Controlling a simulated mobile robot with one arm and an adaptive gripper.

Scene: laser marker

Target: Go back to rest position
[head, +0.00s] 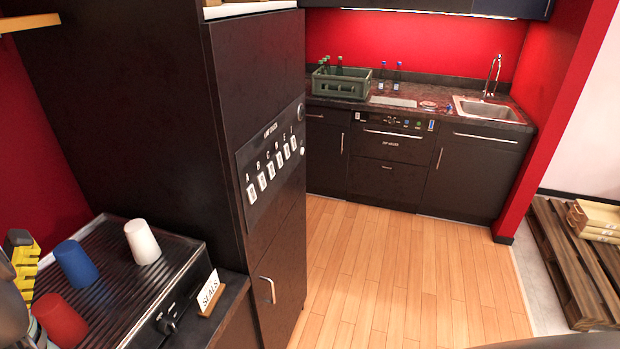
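My gripper is not to be seen in the head view, so its pose and what it may hold are hidden. A grey rounded shape is cut off at the lower left edge, and I cannot tell what it is. The view looks past a tall dark cabinet (255,75) with a panel of lettered switches (271,172) towards a kitchen counter.
A ribbed black surface (95,258) at lower left bears a white cup (142,242), a blue cup (76,264) and a red cup (60,321). The wooden floor (400,275) is clear. A green crate (341,84) stands on the counter; a pallet (572,262) lies right.

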